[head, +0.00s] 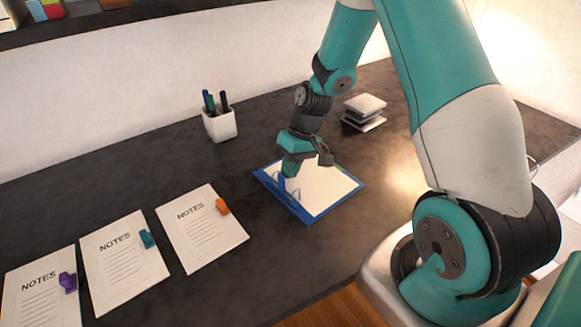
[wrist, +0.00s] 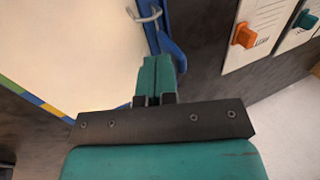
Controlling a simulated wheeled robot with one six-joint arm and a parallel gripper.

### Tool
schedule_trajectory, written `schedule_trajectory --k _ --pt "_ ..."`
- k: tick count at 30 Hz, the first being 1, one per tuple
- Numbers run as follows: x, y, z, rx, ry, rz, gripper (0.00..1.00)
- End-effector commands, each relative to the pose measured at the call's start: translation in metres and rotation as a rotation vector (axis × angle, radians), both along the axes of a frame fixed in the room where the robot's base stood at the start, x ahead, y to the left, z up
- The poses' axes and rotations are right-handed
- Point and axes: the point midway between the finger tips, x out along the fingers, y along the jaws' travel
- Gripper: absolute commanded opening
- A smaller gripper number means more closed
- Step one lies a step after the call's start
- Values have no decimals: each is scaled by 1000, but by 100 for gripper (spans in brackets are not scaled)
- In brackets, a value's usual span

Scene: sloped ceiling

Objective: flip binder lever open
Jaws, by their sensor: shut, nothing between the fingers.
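The blue binder (head: 307,217) lies open on the dark desk, with white paper inside and metal rings along its left side. In the wrist view, the blue binder lever (wrist: 173,48) sits beside a metal ring (wrist: 146,15). The lever also shows as a small blue piece in the head view (head: 281,184). My gripper (head: 290,169) is over the binder's ring side, pointing down. Its teal fingertips (wrist: 157,63) are together and empty, right by the lever's end. I cannot tell whether they touch it. The fingers and palm hide part of the binder.
Several NOTES sheets with coloured clips, one orange (head: 222,207), lie to the left. A white pen cup (head: 220,125) stands behind, and a small stack of pale blocks (head: 364,105) stands at the back right. Bare desk surrounds the binder.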

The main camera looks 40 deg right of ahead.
Motion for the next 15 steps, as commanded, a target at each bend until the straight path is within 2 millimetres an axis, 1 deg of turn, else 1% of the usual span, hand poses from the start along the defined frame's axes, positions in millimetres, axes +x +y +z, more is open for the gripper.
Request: schedule_trajectory --k 15 --pt "0 5 2 -73 -6 2 0"
